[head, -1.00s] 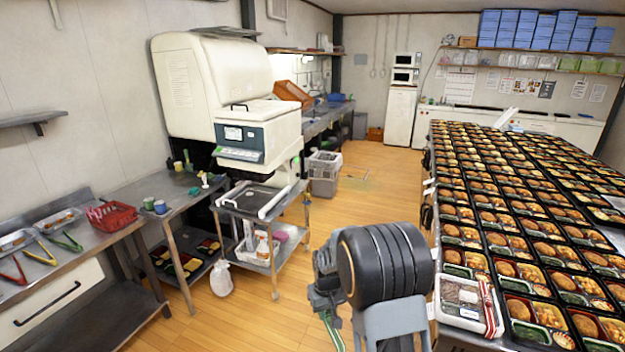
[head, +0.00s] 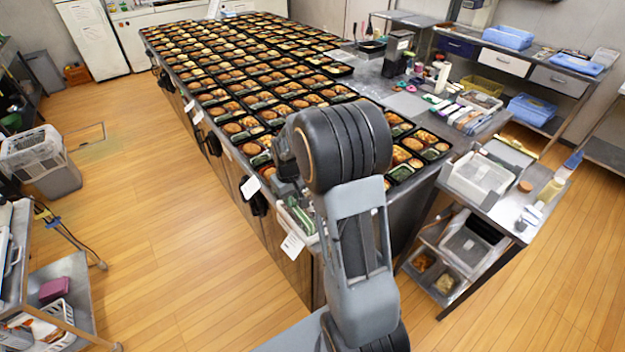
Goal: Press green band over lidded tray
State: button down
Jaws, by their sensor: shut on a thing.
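The lidded tray (head: 308,228) sits at the near left corner of the long table, partly hidden behind my arm. The green band (head: 294,207) shows as a thin green strip at the tray, just below my gripper. My gripper (head: 288,192) is low over the tray's left part and shut on the band. My arm's large dark joint hides most of the gripper and fingertips. I cannot tell whether the band is around the tray or only against it.
Rows of filled black bento trays (head: 240,85) cover the long table (head: 418,187). A steel cart (head: 505,205) with clear bins stands close at the right. White paper tags hang at the table's left edge. Open wooden floor (head: 160,220) lies to the left.

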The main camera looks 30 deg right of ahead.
jog(key=shift+d+f+b, duration=1.3)
jog(key=shift+b, duration=0.9)
jog(key=shift+f+b, duration=0.5)
jog(key=shift+f, duration=0.15)
dwell(0.5)
jog(key=shift+f+b, duration=0.9)
jog(key=shift+f, duration=0.35)
jog(key=shift+f, duration=0.1)
dwell(0.3)
jog(key=c, duration=0.9)
grip_release()
jog(key=shift+c, duration=0.2)
jog(key=shift+o, duration=0.4)
